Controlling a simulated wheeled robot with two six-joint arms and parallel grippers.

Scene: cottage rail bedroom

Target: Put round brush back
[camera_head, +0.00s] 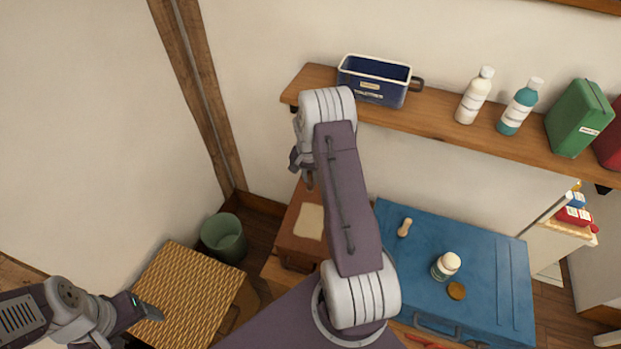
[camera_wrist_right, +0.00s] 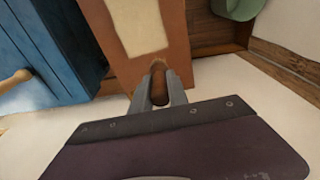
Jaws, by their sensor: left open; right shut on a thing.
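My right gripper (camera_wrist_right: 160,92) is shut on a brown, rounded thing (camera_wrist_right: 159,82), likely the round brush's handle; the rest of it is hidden. In the head view my right gripper (camera_head: 305,168) hangs just below the shelf's front edge, left of my arm link, with the brown tip under it. A navy tub (camera_head: 374,97) with a white rim and a side handle stands on the wooden shelf (camera_head: 440,118), up and to the right of this gripper. My left gripper (camera_head: 148,312) is open and empty over the wicker surface at lower left.
Two bottles (camera_head: 474,96) and a green canister (camera_head: 578,122) stand further right on the shelf. Below are a brown box (camera_head: 295,250), a blue chest (camera_head: 490,260) with a small bottle (camera_head: 446,266) and a wooden peg (camera_head: 404,228), and a green bin (camera_head: 224,238).

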